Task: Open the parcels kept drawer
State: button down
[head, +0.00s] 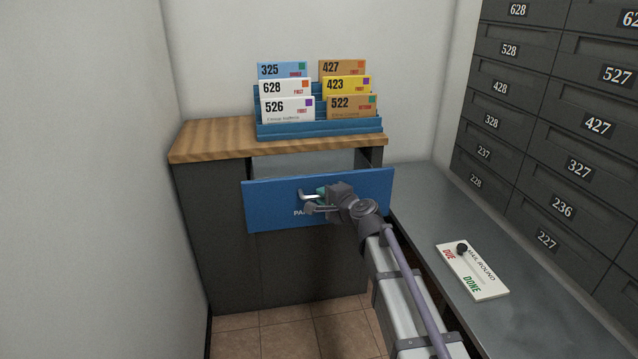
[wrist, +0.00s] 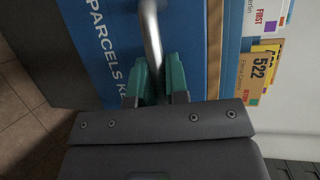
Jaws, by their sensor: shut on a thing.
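The blue parcels kept drawer (head: 270,200) is in the dark cabinet under the wooden top. Its front stands out from the cabinet, and a strip of the pale drawer inside shows above it, so it is partly open. The front also shows in the wrist view (wrist: 100,60), with the lettering "PARCELS KE" visible. The silver bar handle (wrist: 152,35) is on the front. My gripper (head: 318,197) is at the handle. In the wrist view its green fingertips (wrist: 160,80) are shut on the bar from both sides. Part of the lettering is hidden behind my gripper.
A blue letter rack (head: 320,130) with several numbered envelopes stands on the wooden top (head: 215,138). A grey counter (head: 425,200) at right holds a mail round sign (head: 472,270) with a dark knob. Numbered mailboxes (head: 580,125) line the right wall. Tiled floor (head: 285,330) lies below the drawer.

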jog(key=s, duration=0.2)
jog(key=s+d, duration=0.1)
jog(key=s, duration=0.2)
jog(key=shift+s+d, duration=0.3)
jog(key=c, duration=1.1)
grip_release()
jog(key=shift+c, duration=0.2)
jog(key=p+v, duration=0.2)
jog(key=v, duration=0.9)
jog(key=shift+a, duration=0.1)
